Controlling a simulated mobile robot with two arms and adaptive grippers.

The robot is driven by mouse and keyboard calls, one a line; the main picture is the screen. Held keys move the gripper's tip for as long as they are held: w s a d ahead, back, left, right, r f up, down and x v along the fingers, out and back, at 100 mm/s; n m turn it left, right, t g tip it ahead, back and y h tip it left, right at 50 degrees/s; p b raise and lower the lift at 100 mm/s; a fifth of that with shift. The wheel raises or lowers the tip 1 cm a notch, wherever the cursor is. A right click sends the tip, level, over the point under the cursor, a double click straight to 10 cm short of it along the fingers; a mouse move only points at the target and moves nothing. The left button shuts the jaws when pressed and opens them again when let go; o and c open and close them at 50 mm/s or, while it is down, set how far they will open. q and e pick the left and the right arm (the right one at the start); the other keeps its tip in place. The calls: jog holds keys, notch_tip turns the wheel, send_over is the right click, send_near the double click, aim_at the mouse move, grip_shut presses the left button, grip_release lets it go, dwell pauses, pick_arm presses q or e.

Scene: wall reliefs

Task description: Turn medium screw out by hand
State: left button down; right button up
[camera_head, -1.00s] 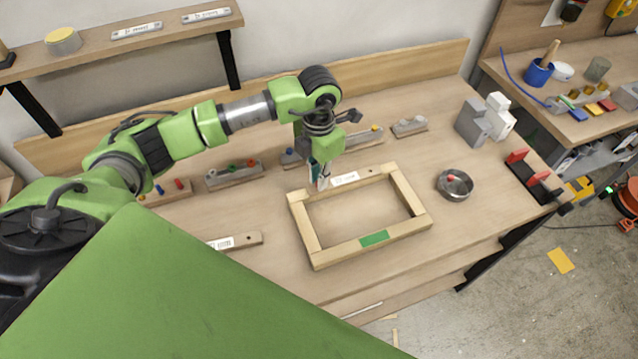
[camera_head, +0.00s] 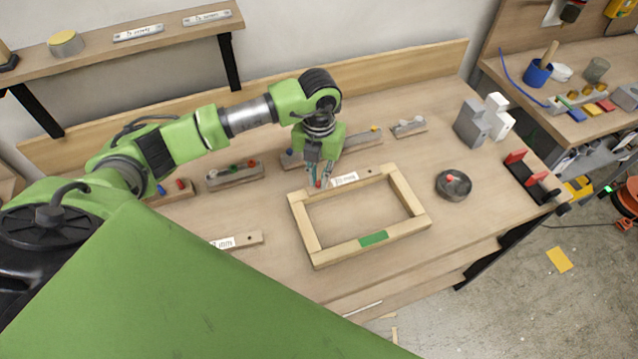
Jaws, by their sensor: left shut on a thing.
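A wooden frame (camera_head: 312,241) lies on the workbench, with a white label and a dark hole on its far rail and a green patch on its near rail. My left gripper (camera_head: 318,184) points down at the far left part of the frame. It is shut on a small red-topped piece, which appears to be the medium screw (camera_head: 318,184). The fingers mostly hide it, and I cannot tell how deep it sits in the wood. My right gripper is not in view.
A round dark dish (camera_head: 454,186) with a red piece stands right of the frame. Racks with coloured pieces (camera_head: 235,175) line the back. Grey and white blocks (camera_head: 480,122) and a red-jawed black fixture (camera_head: 528,180) stand at the right. A labelled wooden strip (camera_head: 240,241) lies left of the frame.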

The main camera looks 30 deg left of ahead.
pick_arm(q)
jog(key=n, duration=0.3)
jog(key=shift+n+p, duration=0.35)
jog(key=shift+n, duration=0.05)
jog(key=n+p, duration=0.1)
jog(key=n, duration=0.1)
jog(key=shift+r+n, duration=0.1)
jog(key=shift+n, duration=0.2)
jog(key=n, duration=0.2)
jog(key=shift+n+p, duration=0.3)
jog(key=c, duration=2.3)
grip_release()
